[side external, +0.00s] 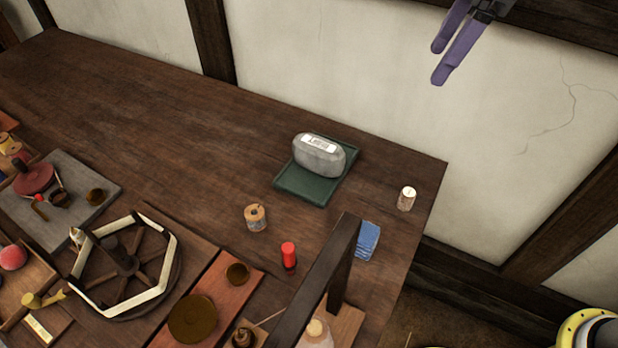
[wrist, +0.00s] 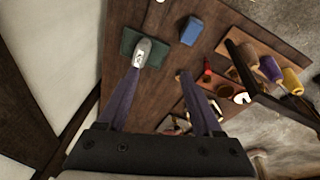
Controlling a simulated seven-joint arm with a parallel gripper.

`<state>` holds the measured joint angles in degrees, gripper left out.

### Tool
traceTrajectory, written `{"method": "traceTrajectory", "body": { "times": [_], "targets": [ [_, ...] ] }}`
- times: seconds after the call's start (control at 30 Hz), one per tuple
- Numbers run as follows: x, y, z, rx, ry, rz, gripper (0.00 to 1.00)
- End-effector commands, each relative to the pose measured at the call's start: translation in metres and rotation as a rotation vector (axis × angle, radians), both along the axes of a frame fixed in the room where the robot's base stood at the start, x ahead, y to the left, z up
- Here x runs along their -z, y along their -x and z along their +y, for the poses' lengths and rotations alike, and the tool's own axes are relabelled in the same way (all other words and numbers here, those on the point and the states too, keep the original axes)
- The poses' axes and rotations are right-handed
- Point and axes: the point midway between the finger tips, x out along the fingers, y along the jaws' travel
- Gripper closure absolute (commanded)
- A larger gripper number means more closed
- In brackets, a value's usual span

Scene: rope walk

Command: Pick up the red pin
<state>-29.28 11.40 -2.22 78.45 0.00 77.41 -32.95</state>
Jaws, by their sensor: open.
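The red pin (side external: 289,253) stands upright on the wooden table in the side external view, left of a dark wooden post. A small red thing, probably the same pin, shows in the wrist view (wrist: 207,71), just right of the right fingertip. My gripper (side external: 446,62) is high above and beyond the table's far right edge, in front of the pale wall. Its two purple fingers are apart and empty. In the wrist view my gripper (wrist: 158,75) points down over the table, far from the pin.
A dark wooden frame (side external: 318,282) rises close to the right of the pin. A small spool (side external: 256,218), a blue block (side external: 367,241) and a green tray (side external: 297,184) bearing a grey stone (side external: 318,158) are nearby. A wheel (side external: 120,262) lies left. The table's back left is clear.

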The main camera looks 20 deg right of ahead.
Motion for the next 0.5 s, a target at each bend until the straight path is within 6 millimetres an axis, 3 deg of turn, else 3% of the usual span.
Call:
{"method": "traceTrajectory", "body": {
  "times": [0.03,0.13,0.3,0.4,0.5],
  "targets": [
    [0.013,-0.007,0.029,-0.060,0.017,0.022,0.33],
    [0.040,-0.013,0.082,-0.166,0.046,0.057,0.33],
    [0.097,-0.002,0.166,-0.311,0.098,0.116,0.33],
    [0.131,0.013,0.201,-0.374,0.127,0.147,0.33],
    [0.160,0.031,0.220,-0.419,0.162,0.182,0.33]
  ]
}}
